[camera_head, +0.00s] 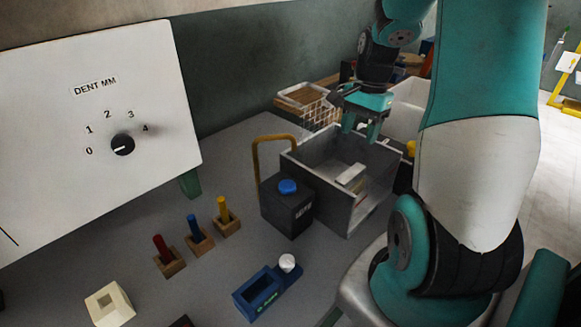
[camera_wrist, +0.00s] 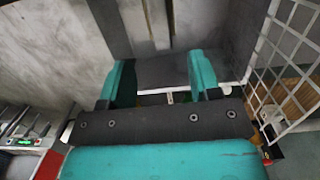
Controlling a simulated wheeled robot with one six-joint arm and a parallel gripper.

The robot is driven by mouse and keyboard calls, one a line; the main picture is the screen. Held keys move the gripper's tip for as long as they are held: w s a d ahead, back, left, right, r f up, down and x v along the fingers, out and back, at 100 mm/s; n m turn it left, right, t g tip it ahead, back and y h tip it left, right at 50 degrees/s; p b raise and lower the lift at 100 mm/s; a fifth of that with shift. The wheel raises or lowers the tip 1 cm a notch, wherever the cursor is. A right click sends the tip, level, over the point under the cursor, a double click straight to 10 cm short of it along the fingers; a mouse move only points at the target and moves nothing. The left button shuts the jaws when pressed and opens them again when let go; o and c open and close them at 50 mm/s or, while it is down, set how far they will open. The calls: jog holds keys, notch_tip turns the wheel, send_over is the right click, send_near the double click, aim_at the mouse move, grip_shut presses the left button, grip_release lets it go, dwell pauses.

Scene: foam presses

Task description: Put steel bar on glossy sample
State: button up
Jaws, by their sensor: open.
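My gripper (camera_head: 360,129) is open and empty, above the back end of a grey open-topped bin (camera_head: 364,212). Its two teal fingers also show apart in the wrist view (camera_wrist: 160,78). A pale flat block (camera_head: 351,174) lies inside the bin in the head view; I cannot tell whether it is the glossy sample. In the wrist view, narrow upright strips show at the top, beyond the fingers. I cannot make out a steel bar for certain in either view.
A black box with a blue cap (camera_head: 287,187) and a yellow hoop (camera_head: 256,160) stand left of the bin. Red, blue and yellow pegs (camera_head: 223,208) stand in wooden blocks. A blue holder (camera_head: 258,292) is in front. A wire basket (camera_head: 318,110) is behind.

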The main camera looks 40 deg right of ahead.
jog(key=w+a+r+n+y, duration=0.1)
jog(key=a+r+n, duration=0.2)
jog(key=a+n, duration=0.55)
jog(key=a+r+n, duration=0.3)
jog(key=a+n, duration=0.1)
jog(key=a, duration=0.9)
jog(key=s+a+r+n+y, duration=0.1)
jog(key=s+a+r+n, duration=0.1)
jog(key=s+a+n, duration=0.9)
jog(key=a, duration=0.3)
jog(key=shift+a+r+y, duration=0.25)
jog(key=shift+a+y, duration=0.15)
